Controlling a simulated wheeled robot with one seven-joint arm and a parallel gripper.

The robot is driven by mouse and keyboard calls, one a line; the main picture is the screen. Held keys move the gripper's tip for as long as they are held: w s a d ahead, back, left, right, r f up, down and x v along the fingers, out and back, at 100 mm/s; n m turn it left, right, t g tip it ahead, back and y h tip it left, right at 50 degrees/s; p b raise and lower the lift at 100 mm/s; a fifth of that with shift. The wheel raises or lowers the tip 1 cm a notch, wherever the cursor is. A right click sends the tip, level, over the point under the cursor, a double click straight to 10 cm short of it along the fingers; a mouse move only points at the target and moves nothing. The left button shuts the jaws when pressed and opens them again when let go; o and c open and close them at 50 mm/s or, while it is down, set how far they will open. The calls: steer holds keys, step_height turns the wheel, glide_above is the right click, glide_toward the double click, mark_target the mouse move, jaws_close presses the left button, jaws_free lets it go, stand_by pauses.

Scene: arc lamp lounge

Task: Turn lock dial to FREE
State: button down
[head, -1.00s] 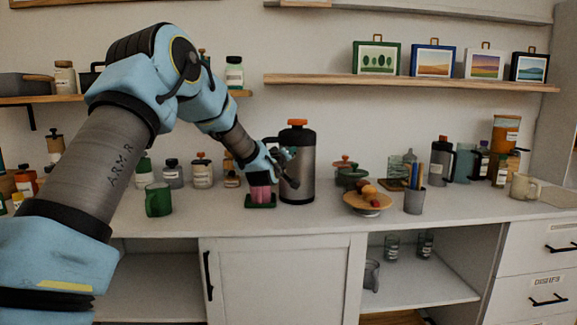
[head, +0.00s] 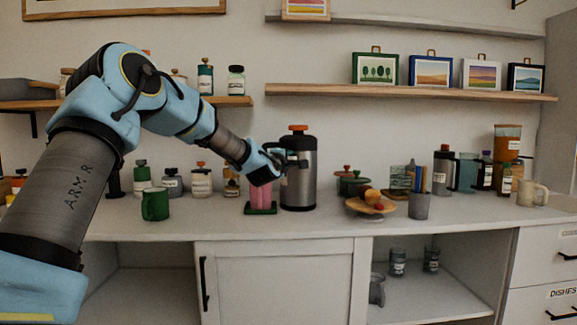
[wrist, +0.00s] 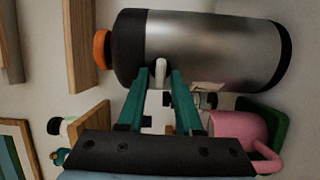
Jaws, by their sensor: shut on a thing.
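A tall steel flask (head: 303,185) with a black collar and an orange top (head: 298,128) stands upright on the counter. In the wrist view the flask (wrist: 205,48) appears on its side, its orange top (wrist: 101,49) to the left. My gripper (wrist: 160,80) is shut on a small pale dial (wrist: 160,70) at the flask's front, by the black collar. No marking on the dial is readable. In the head view my gripper (head: 283,165) meets the flask's left side, and the dial is hidden.
A pink mug (wrist: 238,127) on a green tray (wrist: 268,125) stands close beside the flask, below my gripper. A green mug (head: 155,204) and several jars stand left. A wooden stand with fruit (head: 362,207) and a grey cup (head: 419,207) stand right. A picture shelf (head: 420,93) runs above.

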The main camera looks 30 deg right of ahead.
steer(key=shift+f+n, duration=0.1)
steer(key=shift+n, duration=0.3)
steer(key=c, duration=0.9)
jaws_free()
steer(key=shift+s+a, duration=0.1)
steer(key=b+v, duration=0.1)
steer(key=v, duration=0.9)
steer(key=shift+s+a, duration=0.2)
